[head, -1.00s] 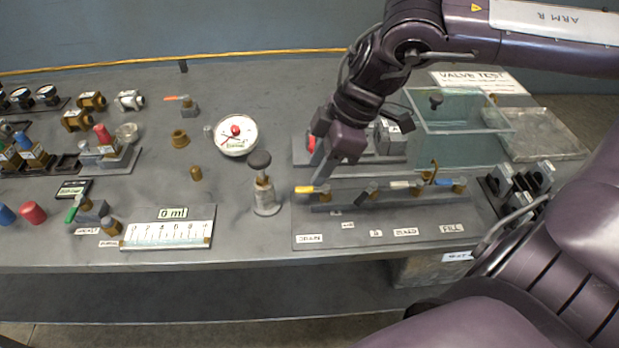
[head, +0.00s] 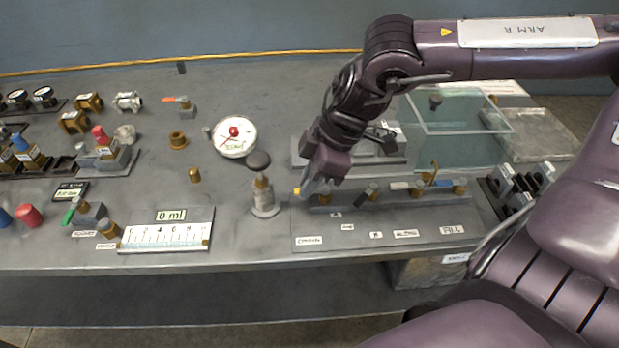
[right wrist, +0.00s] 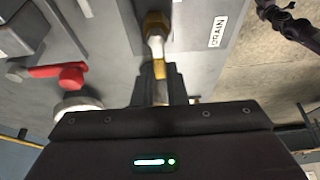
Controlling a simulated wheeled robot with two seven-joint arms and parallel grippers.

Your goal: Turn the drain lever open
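The drain lever (head: 297,191) has a yellow handle and sits at the left end of the valve row, behind the DRAIN label (head: 309,240). In the right wrist view the lever (right wrist: 160,70) runs between the two dark fingers, close against both, with its brass valve body (right wrist: 155,22) beyond. My right gripper (head: 309,186) comes down from above and appears shut on the yellow handle, covering most of it in the head view. The DRAIN label also shows in the right wrist view (right wrist: 218,31). My left gripper is not in view.
Other levers stand right of the drain lever: black (head: 369,190), white (head: 399,186) and blue (head: 443,182). A black-knobbed plunger (head: 264,196) stands just left. A clear tank (head: 465,135) is behind. A red lever (right wrist: 60,72) shows in the right wrist view.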

